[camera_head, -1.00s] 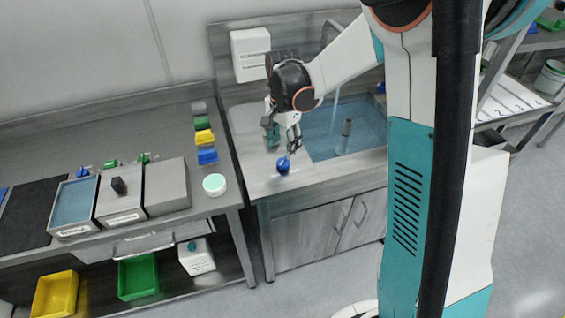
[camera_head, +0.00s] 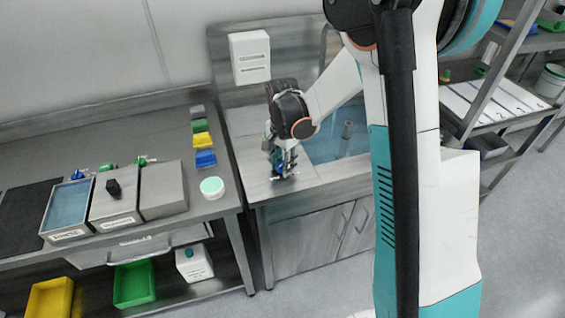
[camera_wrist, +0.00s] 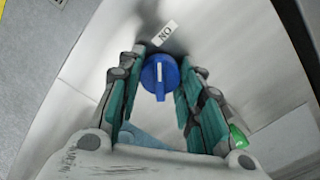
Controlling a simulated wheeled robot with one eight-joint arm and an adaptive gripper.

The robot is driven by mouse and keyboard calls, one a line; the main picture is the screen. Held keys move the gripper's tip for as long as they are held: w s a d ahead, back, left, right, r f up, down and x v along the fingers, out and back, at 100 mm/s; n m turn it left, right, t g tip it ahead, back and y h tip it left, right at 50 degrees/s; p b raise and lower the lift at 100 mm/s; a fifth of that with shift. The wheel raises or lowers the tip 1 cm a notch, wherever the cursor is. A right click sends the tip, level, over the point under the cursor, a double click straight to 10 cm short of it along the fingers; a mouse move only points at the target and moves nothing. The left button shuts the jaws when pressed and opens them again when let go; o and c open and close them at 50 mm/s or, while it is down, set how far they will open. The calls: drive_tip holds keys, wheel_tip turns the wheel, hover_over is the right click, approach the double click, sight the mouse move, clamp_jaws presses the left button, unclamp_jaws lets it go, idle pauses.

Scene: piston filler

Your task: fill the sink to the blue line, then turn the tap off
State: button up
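The blue tap knob (camera_wrist: 160,76) has a white pointer mark and sits on the counter before the sink. In the wrist view it lies between the fingertips of my gripper (camera_wrist: 162,72). The fingers are apart, one on each side of the knob; I cannot tell whether they touch it. In the head view my gripper (camera_head: 283,168) is low over the counter's front and mostly hides the knob. The sink (camera_head: 325,148) holds blue water around a grey upright pipe (camera_head: 347,129). My arm covers part of the sink and the spout. I cannot make out the blue line.
A label (camera_wrist: 165,33), seen upside down and apparently reading "ON", lies beyond the knob. A green object (camera_wrist: 238,136) is right of my fingers. The left bench holds a round pale-green-topped tub (camera_head: 212,187), coloured blocks (camera_head: 203,141) and metal bins (camera_head: 163,188).

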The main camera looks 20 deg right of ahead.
drive_tip(key=shift+c, duration=1)
drive_tip(key=shift+n, duration=0.4)
drive_tip(key=n, duration=0.3)
drive_tip(key=shift+n, duration=0.4)
drive_tip(key=n, duration=0.9)
drive_tip(key=shift+n, duration=2.2)
